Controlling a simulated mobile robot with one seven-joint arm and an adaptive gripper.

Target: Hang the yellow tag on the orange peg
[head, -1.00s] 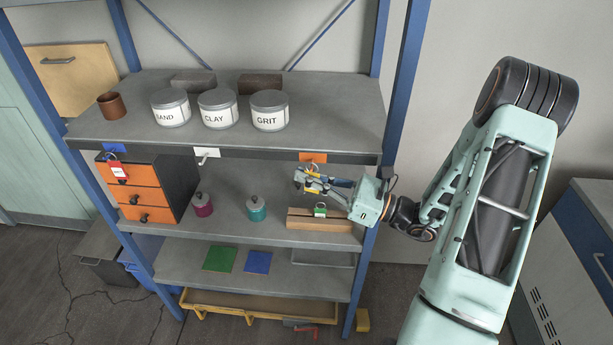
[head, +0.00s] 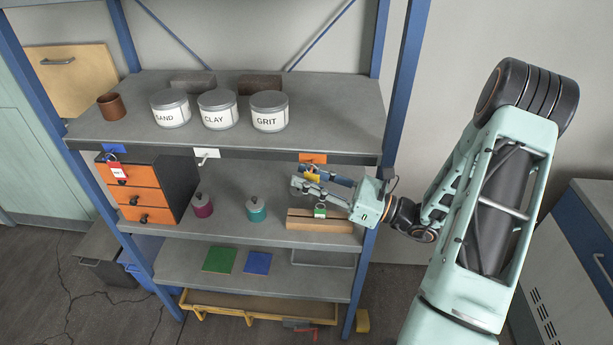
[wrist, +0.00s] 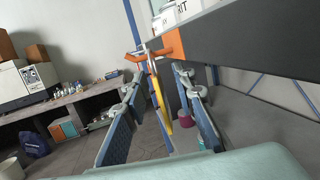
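The yellow tag (wrist: 159,98) shows nearly edge-on in the wrist view, and its ring is around the orange peg (wrist: 139,56). It hangs down from the peg. In the head view the yellow tag (head: 312,178) is a small patch just under the orange plate (head: 313,158) on the upper shelf's front edge. My gripper (wrist: 160,82) is open, with one finger on each side of the tag and a visible gap to each. In the head view my gripper (head: 309,181) reaches in from the right, partly hiding the tag.
A wooden block (head: 300,221) with a green tag (head: 320,211) sits below my gripper. The white peg (head: 206,155) is bare; a red tag (head: 118,171) hangs at the blue peg (head: 115,149). Teal (head: 256,211) and magenta (head: 203,206) jars stand left on the middle shelf.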

